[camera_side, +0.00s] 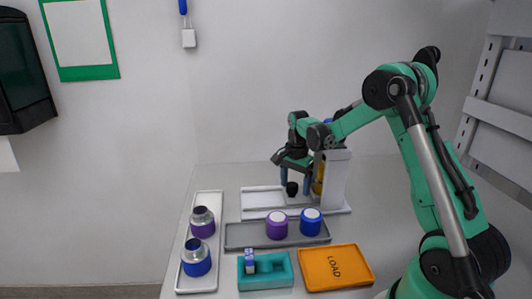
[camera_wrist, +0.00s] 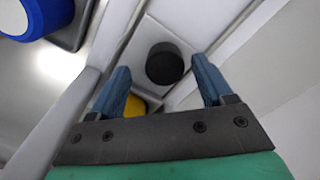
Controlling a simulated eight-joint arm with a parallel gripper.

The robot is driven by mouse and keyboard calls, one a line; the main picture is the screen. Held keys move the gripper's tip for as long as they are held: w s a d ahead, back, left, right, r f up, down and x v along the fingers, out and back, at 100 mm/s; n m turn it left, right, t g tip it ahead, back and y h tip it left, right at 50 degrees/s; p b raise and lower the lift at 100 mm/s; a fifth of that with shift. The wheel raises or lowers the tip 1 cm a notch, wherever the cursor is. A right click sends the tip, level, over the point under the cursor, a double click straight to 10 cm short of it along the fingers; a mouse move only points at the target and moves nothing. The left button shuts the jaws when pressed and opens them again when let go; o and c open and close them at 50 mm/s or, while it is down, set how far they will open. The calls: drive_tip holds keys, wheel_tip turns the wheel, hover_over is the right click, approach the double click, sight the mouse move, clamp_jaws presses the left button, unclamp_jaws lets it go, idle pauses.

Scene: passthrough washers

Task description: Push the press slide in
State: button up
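The press is a white upright housing (camera_side: 335,180) on a white base with a channel running left. Its slide carries a black round knob (camera_side: 292,188), which also shows in the wrist view (camera_wrist: 165,68) on a light plate. My gripper (camera_side: 295,181) is at the press, fingers pointing down. In the wrist view my gripper (camera_wrist: 161,66) is open, one blue finger on each side of the knob, with a gap visible on both sides. A yellow part (camera_side: 318,181) stands beside the housing; a bit of it shows behind the left finger (camera_wrist: 135,106). How far in the slide sits is unclear.
In front of the press, a grey tray (camera_side: 243,236) holds a purple and a blue capped jar. A white tray (camera_side: 206,284) at left holds two silver-necked jars. A teal block (camera_side: 265,282) and an orange LOAD tray (camera_side: 312,283) lie nearest the front.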

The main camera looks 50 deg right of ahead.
drive_tip(key=shift+w, duration=0.1)
drive_tip(key=shift+r, duration=2.8)
drive_tip(key=shift+a, duration=0.15)
drive_tip(key=s+a+r+n+t, duration=0.2)
drive_tip(key=s+a+n+t, duration=0.1)
drive_tip(key=a+n, duration=0.6)
drive_tip(key=s+a+r+n+t, duration=0.3)
drive_tip(key=s+a+n+t, duration=0.1)
drive_tip(key=a+n, duration=0.5)
drive_tip(key=shift+s+a, duration=0.5)
drive_tip(key=shift+a, duration=0.1)
drive_tip(key=shift+o, duration=0.3)
